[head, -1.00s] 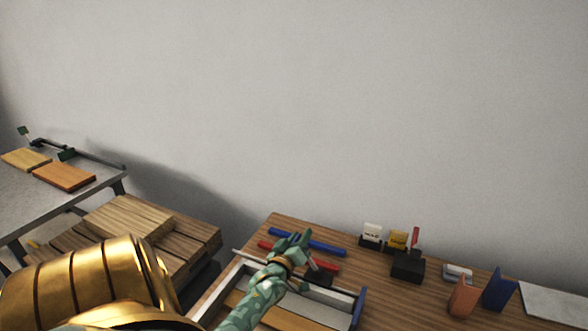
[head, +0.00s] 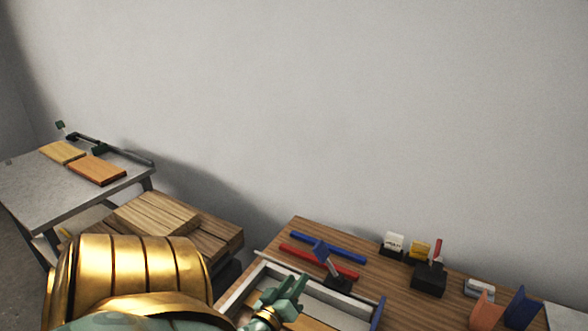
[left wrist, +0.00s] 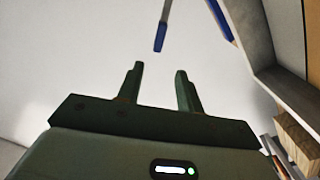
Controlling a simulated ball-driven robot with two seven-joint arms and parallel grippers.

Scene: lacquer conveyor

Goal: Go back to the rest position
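My left gripper (head: 285,295) is low in the head view, over the pale-rimmed tray (head: 235,296) at the table's near left edge. In the left wrist view its two fingers (left wrist: 160,76) stand apart with nothing between them. My gold-banded left arm fills the lower left of the head view. A tool with a blue end (head: 326,252) leans in a small black stand (head: 338,285) just beyond the gripper, apart from it. My right gripper is in neither view.
The wooden table (head: 390,268) also holds a blue bar (head: 347,254), a red bar (head: 345,270), card holders and a black box (head: 428,281). Stacked boards (head: 155,214) stand left.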

